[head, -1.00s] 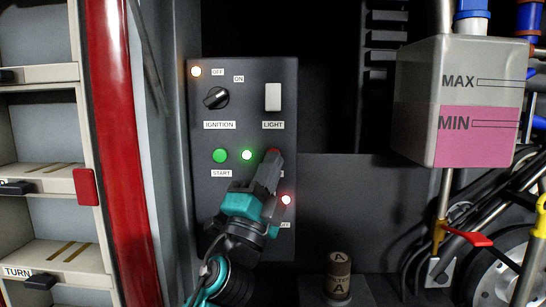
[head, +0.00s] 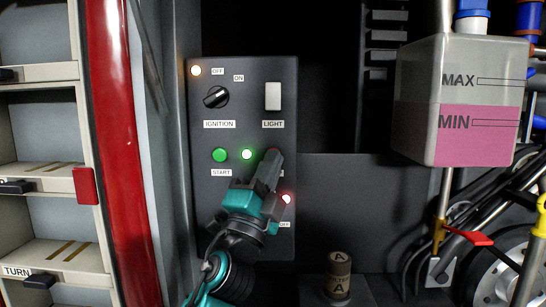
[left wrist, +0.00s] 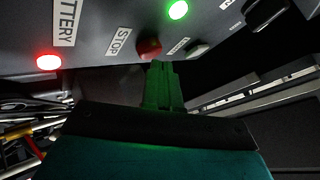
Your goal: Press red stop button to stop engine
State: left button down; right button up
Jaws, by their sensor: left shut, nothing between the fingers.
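The dark control panel (head: 205,190) stands upright in the head view. The red stop button (left wrist: 150,48) shows in the left wrist view beside its STOP label, just past my fingertips; I cannot tell whether they touch it. In the head view only a sliver of its red shows behind my left gripper (head: 271,158), which is shut and empty, pointing up at the panel. The fingers also show in the left wrist view (left wrist: 160,72), tinted green. The green start button (head: 220,155) and a lit green lamp (head: 247,154) are to the left. My right gripper is out of view.
An ignition knob (head: 216,97) and a white light switch (head: 273,97) sit higher on the panel. A red lamp (head: 286,199) is lit right of my gripper. A tank of pink fluid (head: 455,135) hangs at right; a brown cylinder (head: 339,275) stands below.

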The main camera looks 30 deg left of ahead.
pick_arm(q)
jog(key=shift+w+a, duration=0.1)
dwell(0.4)
jog(key=shift+w+a, duration=0.15)
jog(key=shift+w, duration=0.2)
dwell(0.6)
jog(key=shift+s, duration=0.15)
jog(key=shift+s+d, duration=0.4)
jog(key=shift+s, duration=0.3)
jog(key=shift+s, duration=0.1)
jog(key=s, duration=0.1)
jog(key=s+d, duration=0.1)
jog(key=s, duration=0.1)
jog(key=s+d+p, duration=0.1)
jog(key=shift+s+d, duration=0.1)
jog(key=shift+s, duration=0.05)
